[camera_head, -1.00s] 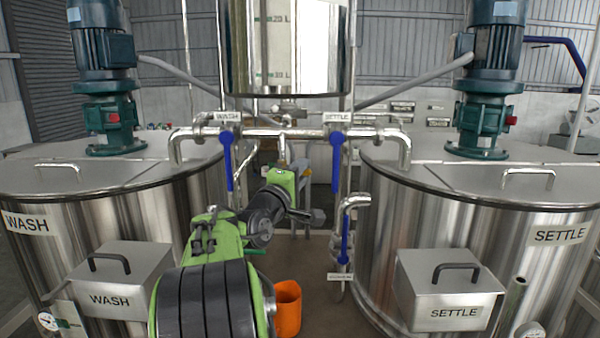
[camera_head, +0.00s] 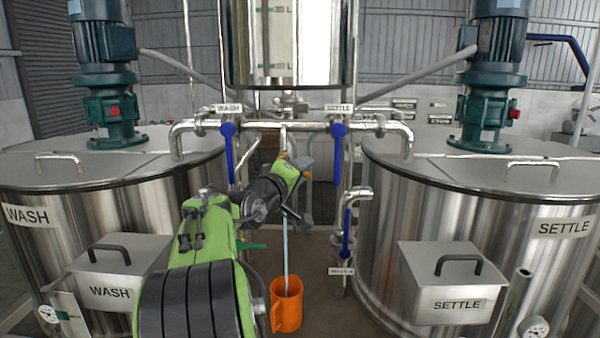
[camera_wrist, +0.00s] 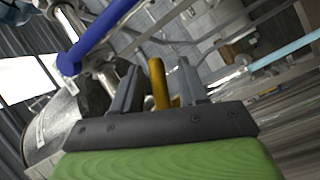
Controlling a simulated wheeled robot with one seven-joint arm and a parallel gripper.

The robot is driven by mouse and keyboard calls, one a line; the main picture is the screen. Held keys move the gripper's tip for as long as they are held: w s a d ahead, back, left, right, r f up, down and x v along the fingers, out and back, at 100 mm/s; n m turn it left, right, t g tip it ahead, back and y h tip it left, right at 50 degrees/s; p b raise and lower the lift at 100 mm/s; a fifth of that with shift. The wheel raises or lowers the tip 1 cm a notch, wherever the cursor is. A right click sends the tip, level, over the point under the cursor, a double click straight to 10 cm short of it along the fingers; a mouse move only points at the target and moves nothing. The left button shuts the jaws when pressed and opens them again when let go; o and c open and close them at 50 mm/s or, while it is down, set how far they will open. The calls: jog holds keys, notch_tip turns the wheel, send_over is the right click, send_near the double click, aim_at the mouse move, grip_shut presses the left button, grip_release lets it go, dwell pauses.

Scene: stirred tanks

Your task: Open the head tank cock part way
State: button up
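The head tank (camera_head: 290,50) is the shiny vessel with level marks at top centre in the head view. In the wrist view a yellow cock lever (camera_wrist: 158,82) stands between the two grey fingers of my gripper (camera_wrist: 160,90). Gaps show on both sides of the lever, so the fingers look open around it. In the head view my gripper (camera_head: 303,166) is below the cross pipe, and the lever is mostly hidden there. A pale blue stream (camera_head: 286,250) falls into an orange jug (camera_head: 287,305); it also shows in the wrist view (camera_wrist: 285,55).
Blue-handled WASH (camera_head: 229,155) and SETTLE (camera_head: 338,155) valves hang on either side of my gripper. Another blue-handled valve (camera_head: 346,235) is lower right. The WASH tank (camera_head: 30,260) and SETTLE tank (camera_head: 560,265) flank the gap. A blue handle (camera_wrist: 95,35) is close in the wrist view.

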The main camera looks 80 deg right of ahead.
jog(key=shift+a, duration=0.1)
jog(key=b+v, duration=0.3)
jog(key=v, duration=1.2)
jog(key=shift+a, duration=0.3)
